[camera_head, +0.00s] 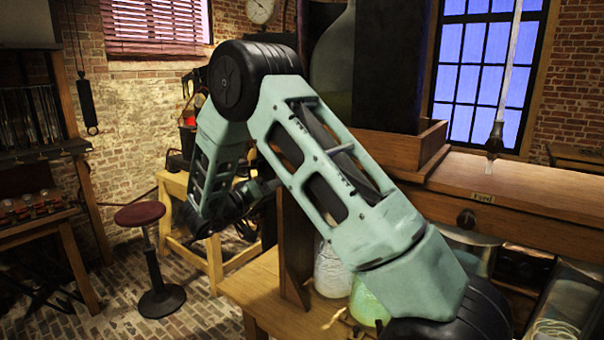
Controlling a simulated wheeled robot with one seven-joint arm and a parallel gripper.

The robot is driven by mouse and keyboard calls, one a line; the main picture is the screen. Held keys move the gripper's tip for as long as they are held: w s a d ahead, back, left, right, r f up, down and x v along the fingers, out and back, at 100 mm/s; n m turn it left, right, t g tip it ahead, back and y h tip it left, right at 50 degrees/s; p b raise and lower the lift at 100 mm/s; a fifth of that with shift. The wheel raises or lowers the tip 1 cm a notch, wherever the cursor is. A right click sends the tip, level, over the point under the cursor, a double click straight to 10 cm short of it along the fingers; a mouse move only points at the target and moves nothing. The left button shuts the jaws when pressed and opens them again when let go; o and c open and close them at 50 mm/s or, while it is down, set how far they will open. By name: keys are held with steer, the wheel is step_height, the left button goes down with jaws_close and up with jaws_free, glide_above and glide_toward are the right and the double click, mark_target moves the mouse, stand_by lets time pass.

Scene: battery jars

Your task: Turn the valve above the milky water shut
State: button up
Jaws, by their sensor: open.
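A whitish, cloudy glass jar (332,272) stands on the low wooden bench, partly hidden behind my arm. A greenish jar (368,302) stands in front of it, also partly covered by my arm. Another pale glass vessel (468,252) shows under the wooden shelf at the right. I cannot tell for sure which holds the milky water. No valve clearly shows above these jars; my arm covers much of that area. My arm folds up and over to the left, and its wrist bends back behind the upper link. My gripper's fingers are hidden.
A wooden shelf (520,195) with a "Feed" label and a round dark knob (466,218) runs along the right. A glass tube with a dark fitting (494,140) rises above it. A red-topped stool (140,214) stands on open brick floor at the left.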

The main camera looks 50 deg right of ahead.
steer(key=shift+s+d+p, duration=0.15)
steer(key=shift+d+p, duration=1.85)
steer(key=shift+d, duration=3.55)
steer(key=shift+c, duration=0.4)
steer(key=c, duration=0.9)
